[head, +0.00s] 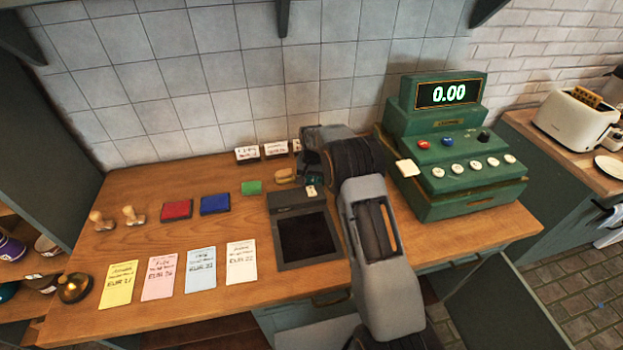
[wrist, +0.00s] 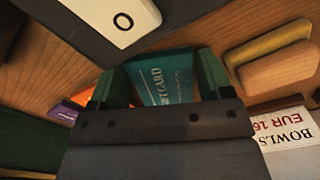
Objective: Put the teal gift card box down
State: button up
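The teal gift card box (wrist: 165,80) shows in the wrist view between the two dark green fingers of my gripper (wrist: 165,85). White "CARD" lettering is on its face, and its lower part is hidden by the gripper body. The fingers meet both sides of the box, so my gripper is shut on it. In the head view my gripper (head: 314,181) is low over the back of the wooden counter (head: 140,225), left of the green register. The box is mostly hidden there by my arm. I cannot tell whether it touches the counter.
The green cash register (head: 450,150) stands at right. A tan wooden-looking block (wrist: 280,65) and a "BOWLS" price card (wrist: 295,140) are right of my gripper. Coloured cards (head: 160,276) lie at the front.

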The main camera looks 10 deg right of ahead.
aim_at(312, 181)
jog(key=o, duration=0.3)
jog(key=shift+r, duration=0.1)
jog(key=shift+r, duration=0.6)
jog(key=s+r+n+t+b, duration=0.1)
jog(key=s+r, duration=0.3)
jog(key=r, duration=0.5)
jog(key=s+r+b, duration=0.1)
jog(key=s+r, duration=0.3)
jog(key=r, duration=0.6)
jog(key=s+n+t, duration=0.3)
jog(key=s, duration=2.2)
jog(key=shift+n+t, duration=0.3)
jog(key=shift+r, duration=0.1)
